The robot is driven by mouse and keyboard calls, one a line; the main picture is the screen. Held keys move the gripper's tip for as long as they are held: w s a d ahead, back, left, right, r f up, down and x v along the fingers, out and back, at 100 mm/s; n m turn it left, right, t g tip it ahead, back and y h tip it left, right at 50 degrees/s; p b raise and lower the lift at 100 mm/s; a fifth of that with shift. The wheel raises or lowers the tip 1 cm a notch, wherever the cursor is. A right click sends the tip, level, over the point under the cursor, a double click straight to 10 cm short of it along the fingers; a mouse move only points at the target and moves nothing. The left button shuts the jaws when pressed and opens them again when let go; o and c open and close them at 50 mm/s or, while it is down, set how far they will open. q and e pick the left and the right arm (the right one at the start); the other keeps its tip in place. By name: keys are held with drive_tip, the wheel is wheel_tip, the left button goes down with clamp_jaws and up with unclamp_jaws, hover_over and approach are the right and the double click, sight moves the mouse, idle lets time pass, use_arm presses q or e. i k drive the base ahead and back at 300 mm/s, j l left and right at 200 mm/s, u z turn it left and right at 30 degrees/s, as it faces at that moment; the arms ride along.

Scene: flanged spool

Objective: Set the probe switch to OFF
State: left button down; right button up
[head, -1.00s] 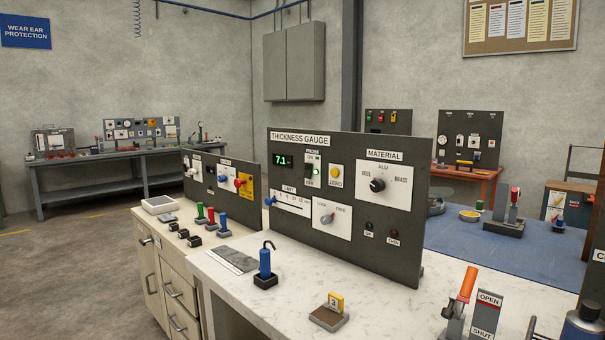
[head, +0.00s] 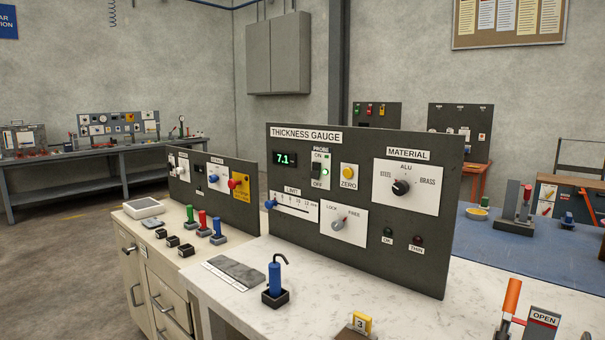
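A small green light (head: 325,171) beside the switch is lit. The rocker's tilt is too small to tell for certain. Neither of my grippers is in the head view.
The panel stands on a white marbled bench (head: 330,300). In front of it are a blue hooked tool (head: 275,279) in a black base, a grey plate (head: 236,271) and a yellow tag marked 3 (head: 362,323). An orange-handled lever (head: 511,298) stands at the front right.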

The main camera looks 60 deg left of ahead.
sight(316, 166)
drive_tip(key=j, duration=0.6)
drive_tip(key=k+j, duration=0.15)
drive_tip(key=j, duration=1.1)
